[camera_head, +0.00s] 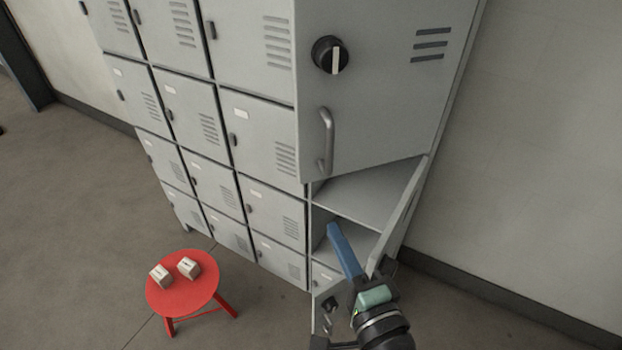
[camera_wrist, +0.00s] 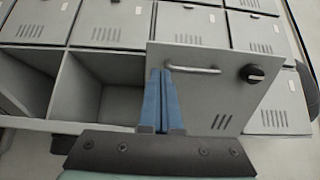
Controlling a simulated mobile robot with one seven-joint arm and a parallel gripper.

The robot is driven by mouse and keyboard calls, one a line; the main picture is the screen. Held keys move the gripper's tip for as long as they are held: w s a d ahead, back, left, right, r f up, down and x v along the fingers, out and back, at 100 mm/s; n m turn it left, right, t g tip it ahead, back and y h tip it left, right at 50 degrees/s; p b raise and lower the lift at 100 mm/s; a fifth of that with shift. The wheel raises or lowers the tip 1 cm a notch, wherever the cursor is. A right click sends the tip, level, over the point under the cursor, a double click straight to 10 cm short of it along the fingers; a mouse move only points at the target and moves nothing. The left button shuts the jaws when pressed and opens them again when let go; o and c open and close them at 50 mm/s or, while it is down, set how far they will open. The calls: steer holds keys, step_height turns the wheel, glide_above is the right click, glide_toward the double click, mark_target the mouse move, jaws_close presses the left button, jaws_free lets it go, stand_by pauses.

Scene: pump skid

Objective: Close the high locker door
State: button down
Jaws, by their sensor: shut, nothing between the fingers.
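The high locker door (camera_head: 385,95) is at the top right in the head view. It stands ajar, its handle side swung out from the locker bank. It carries a black knob (camera_head: 330,55) and a bar handle (camera_head: 325,140). In the wrist view the same door (camera_wrist: 205,100) appears turned sideways, with handle (camera_wrist: 192,70) and knob (camera_wrist: 256,73). My gripper (camera_head: 334,230) has blue fingers, closed together and empty, below the handle in the head view. In the wrist view my gripper (camera_wrist: 160,75) overlaps the door's lower edge near the handle; contact cannot be told.
An open compartment (camera_head: 365,190) shows below the door, and open compartments fill the left of the wrist view (camera_wrist: 105,85). Closed lockers (camera_head: 195,110) stand to the left. A red stool (camera_head: 180,295) with two small white boxes (camera_head: 175,270) stands at lower left. A wall (camera_head: 540,150) is at right.

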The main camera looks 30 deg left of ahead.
steer(key=p, duration=0.4)
glide_toward(305, 173)
steer(key=x, duration=0.5)
steer(key=shift+w+a+r, duration=0.15)
steer(key=shift+a+r, duration=0.05)
steer(key=shift+w+a+f+p, duration=0.1)
steer(key=shift+w+a+p, duration=0.3)
steer(key=shift+a, duration=0.15)
